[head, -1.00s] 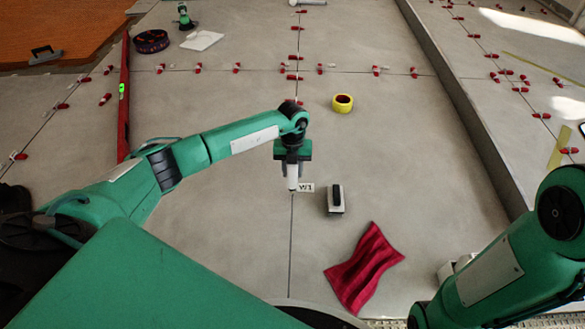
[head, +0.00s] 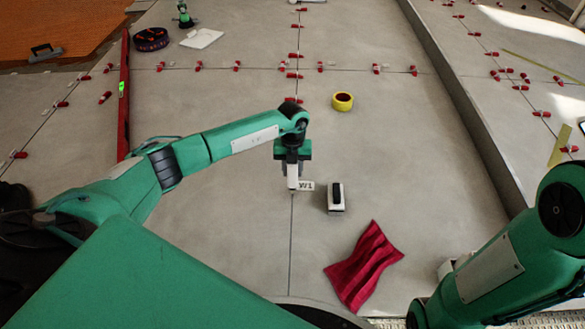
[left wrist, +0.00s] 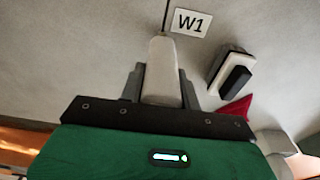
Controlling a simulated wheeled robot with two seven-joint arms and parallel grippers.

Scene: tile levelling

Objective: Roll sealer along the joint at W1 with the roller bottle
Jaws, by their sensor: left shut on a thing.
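The W1 label (head: 306,186) lies on the grey tiles just right of a thin dark joint (head: 292,240); it also shows in the left wrist view (left wrist: 190,22). My left gripper (head: 292,170) is over the joint beside the label. It is shut on the white roller bottle (left wrist: 160,72), which points down at the joint. Whether the tip touches the floor I cannot tell. My right arm shows at the lower right, but its gripper is out of view.
A white block with a black handle (head: 336,198) sits right of the label. A crumpled red cloth (head: 364,266) lies nearer. A yellow tape roll (head: 342,102) and several red clips stand farther back. A raised edge (head: 470,120) runs along the right.

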